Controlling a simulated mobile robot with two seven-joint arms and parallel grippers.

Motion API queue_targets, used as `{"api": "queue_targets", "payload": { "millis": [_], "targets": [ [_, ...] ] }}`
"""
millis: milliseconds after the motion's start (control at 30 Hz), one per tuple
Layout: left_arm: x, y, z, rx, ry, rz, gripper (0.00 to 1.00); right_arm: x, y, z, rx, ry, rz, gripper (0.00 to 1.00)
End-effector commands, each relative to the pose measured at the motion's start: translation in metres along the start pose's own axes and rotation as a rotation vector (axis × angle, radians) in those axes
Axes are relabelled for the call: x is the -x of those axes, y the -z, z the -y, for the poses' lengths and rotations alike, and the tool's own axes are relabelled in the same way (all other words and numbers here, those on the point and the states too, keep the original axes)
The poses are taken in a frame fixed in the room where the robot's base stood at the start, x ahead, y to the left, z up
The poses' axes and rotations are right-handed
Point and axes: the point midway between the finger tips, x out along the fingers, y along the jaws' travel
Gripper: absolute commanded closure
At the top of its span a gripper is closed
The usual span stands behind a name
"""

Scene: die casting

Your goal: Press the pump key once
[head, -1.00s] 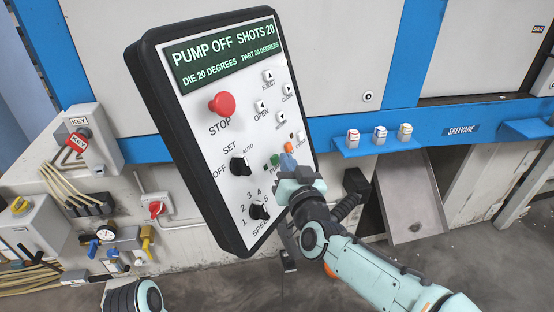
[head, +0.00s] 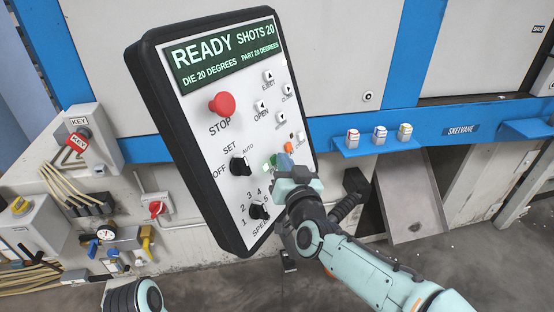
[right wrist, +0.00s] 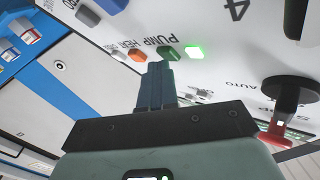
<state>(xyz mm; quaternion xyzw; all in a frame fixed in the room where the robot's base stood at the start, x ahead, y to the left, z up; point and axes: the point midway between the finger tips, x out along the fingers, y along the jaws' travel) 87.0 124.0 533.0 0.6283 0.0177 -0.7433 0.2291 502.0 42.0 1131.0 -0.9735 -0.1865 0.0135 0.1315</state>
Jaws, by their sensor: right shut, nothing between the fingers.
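The control panel (head: 207,150) fills the middle of the head view. Its screen (head: 225,54) reads "READY" and "SHOTS 20". The green pump key (right wrist: 168,53) shows in the right wrist view beside the label "PUMP", with a brightly lit green lamp (right wrist: 197,52) next to it. My right gripper (head: 285,162) is shut and empty at the lower right of the panel. In the right wrist view its fingertips (right wrist: 160,66) are just in front of the green key; I cannot tell whether they touch it. My left gripper is outside the view.
An orange key (right wrist: 137,56) sits close beside the pump key. A red stop button (head: 222,103), a set knob (head: 240,166) and a speed knob (head: 259,211) stick out of the panel.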

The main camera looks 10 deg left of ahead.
Motion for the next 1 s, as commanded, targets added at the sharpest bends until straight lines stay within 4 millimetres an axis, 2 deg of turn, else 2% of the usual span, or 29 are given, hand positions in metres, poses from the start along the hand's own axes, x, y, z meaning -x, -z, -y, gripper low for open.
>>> {"api": "queue_targets", "payload": {
  "millis": [400, 767, 1000],
  "targets": [
    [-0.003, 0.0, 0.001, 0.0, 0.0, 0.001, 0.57, 0.011, 0.007, -0.008, 0.0, 0.0, 0.001, 1.0],
    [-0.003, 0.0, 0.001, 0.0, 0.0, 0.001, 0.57, 0.013, 0.009, -0.009, 0.0, 0.0, 0.0, 1.0],
    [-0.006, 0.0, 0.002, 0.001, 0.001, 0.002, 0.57, 0.029, 0.02, -0.021, -0.002, -0.001, -0.001, 1.0]
  ]
}}
